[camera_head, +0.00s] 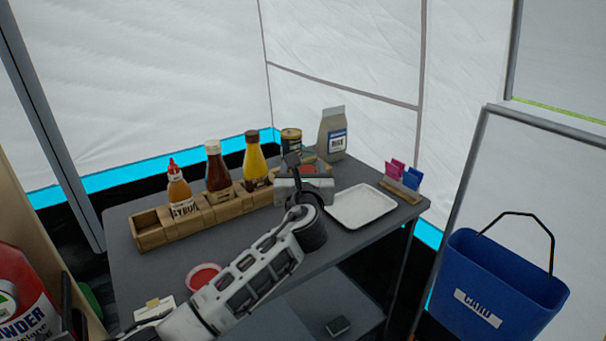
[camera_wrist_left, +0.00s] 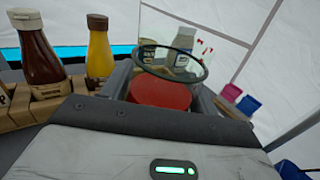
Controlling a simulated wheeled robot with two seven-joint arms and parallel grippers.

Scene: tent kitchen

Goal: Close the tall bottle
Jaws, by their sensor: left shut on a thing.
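My left gripper (camera_head: 303,184) is at the back right of the grey table. In the left wrist view, its jaws (camera_wrist_left: 166,88) are shut around a round red thing (camera_wrist_left: 160,94). A clear disc with a dark rim (camera_wrist_left: 172,58) stands tilted just above the red thing; I cannot tell how they join. The red thing shows only partly in the head view. A brown bottle with a white cap (camera_head: 216,168), a yellow bottle with a dark cap (camera_head: 254,161) and an orange syrup bottle with a red tip (camera_head: 179,191) stand upright in a wooden rack. Which bottle is the tall one is unclear.
The wooden rack (camera_head: 150,233) lies left of my gripper. A white tray (camera_head: 360,206) sits to its right. A can (camera_head: 291,139) and a grey carton (camera_head: 332,136) stand behind. A red-filled round dish (camera_head: 203,268) lies nearer. A blue bin (camera_head: 500,285) is at right.

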